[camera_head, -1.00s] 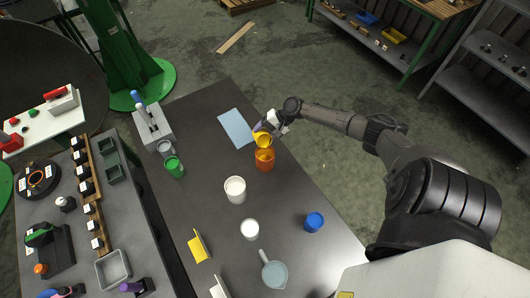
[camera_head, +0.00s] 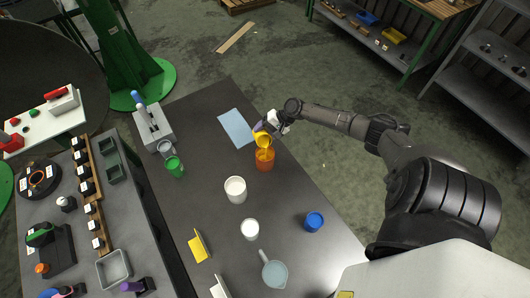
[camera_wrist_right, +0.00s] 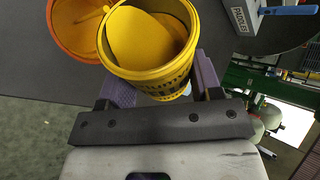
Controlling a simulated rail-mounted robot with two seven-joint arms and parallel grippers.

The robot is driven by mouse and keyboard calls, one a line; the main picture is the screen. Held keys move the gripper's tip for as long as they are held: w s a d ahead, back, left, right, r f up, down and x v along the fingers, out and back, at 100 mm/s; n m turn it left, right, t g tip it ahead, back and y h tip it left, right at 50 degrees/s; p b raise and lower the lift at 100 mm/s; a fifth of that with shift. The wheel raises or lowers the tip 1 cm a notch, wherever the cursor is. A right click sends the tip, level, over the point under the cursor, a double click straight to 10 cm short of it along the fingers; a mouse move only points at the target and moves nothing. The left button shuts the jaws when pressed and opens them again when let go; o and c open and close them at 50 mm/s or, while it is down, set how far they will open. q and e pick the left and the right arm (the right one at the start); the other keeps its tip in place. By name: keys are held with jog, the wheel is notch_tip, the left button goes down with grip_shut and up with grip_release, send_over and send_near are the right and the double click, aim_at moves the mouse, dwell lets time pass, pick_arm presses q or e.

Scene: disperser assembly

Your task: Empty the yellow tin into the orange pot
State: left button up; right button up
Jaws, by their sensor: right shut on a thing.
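The yellow tin (camera_head: 262,139) is tilted over the orange pot (camera_head: 265,161) at the far right part of the dark table. It also shows in the right wrist view (camera_wrist_right: 168,72), with yellow contents inside. My right gripper (camera_head: 272,124) is shut on the tin, its purple fingers on either side of it in the wrist view. In the wrist view the orange pot (camera_wrist_right: 62,28) lies beyond the tin's rim at the upper left, and yellow shows inside it. Whether the contents are flowing is too small to tell. My left gripper is not in view.
A light blue sheet (camera_head: 236,128) lies behind the pot. A white pot (camera_head: 235,190), a smaller white cup (camera_head: 250,229), a blue pot (camera_head: 314,222) and a green pot (camera_head: 174,166) stand apart on the table.

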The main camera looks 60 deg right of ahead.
jog(key=shift+r, duration=0.15)
dwell(0.6)
jog(key=shift+s+a+f+n+t+h, duration=0.1)
jog(key=shift+f+n+t+h, duration=0.25)
jog(key=shift+n+t+h, duration=0.25)
dwell(2.1)
jog(key=shift+r+n+t+h, duration=0.3)
jog(key=shift+r+t, duration=0.15)
jog(key=shift+t, duration=0.15)
dwell(1.9)
jog(key=shift+s+a+f+n+t+h, duration=0.2)
jog(key=shift+f+n+t+h, duration=0.1)
jog(key=shift+t+h, duration=0.1)
dwell(1.5)
